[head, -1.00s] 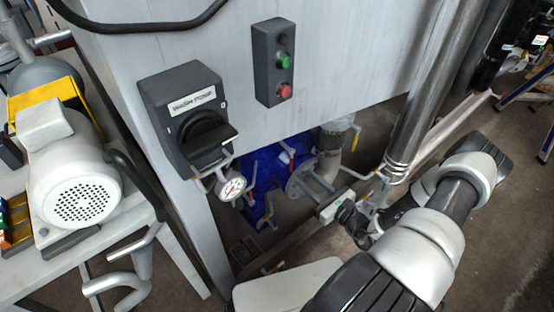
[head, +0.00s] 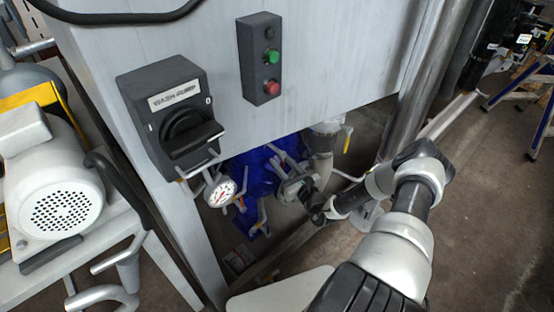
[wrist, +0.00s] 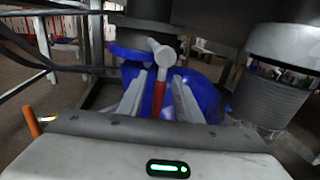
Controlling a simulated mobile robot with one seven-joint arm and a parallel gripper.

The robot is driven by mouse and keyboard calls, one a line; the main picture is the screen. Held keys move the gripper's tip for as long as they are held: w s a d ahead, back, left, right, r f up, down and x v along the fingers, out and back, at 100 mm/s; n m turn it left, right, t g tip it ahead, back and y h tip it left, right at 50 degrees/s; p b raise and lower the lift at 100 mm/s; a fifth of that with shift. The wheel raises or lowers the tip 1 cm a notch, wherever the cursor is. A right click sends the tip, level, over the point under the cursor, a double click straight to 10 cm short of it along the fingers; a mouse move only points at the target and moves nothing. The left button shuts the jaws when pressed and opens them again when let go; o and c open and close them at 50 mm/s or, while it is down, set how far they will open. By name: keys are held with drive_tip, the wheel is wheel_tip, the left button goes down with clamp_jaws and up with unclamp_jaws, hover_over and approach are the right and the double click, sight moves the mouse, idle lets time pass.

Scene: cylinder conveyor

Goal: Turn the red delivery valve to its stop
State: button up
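The red delivery valve lever (wrist: 158,98) shows in the wrist view as a narrow red handle below a pale round fitting (wrist: 161,54), in front of a blue body (wrist: 205,92). My gripper (wrist: 160,80) is open, its two pale fingers on either side of the lever with a visible gap on each side. In the head view my gripper (head: 281,163) reaches under the grey cabinet to the blue pump (head: 252,172). There the gripper and pipework crowd the lever, and I cannot make it out clearly. Contact between fingers and lever cannot be told.
A button box (head: 260,58) is above. A yellow-handled valve (head: 347,140) is to the right. A ribbed cylinder (wrist: 277,92) stands right in the wrist view.

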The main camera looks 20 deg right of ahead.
drive_tip(key=shift+w+a, duration=0.15)
drive_tip(key=shift+w, duration=0.65)
drive_tip(key=shift+w+a, duration=0.15)
drive_tip(key=shift+w, duration=0.65)
clamp_jaws()
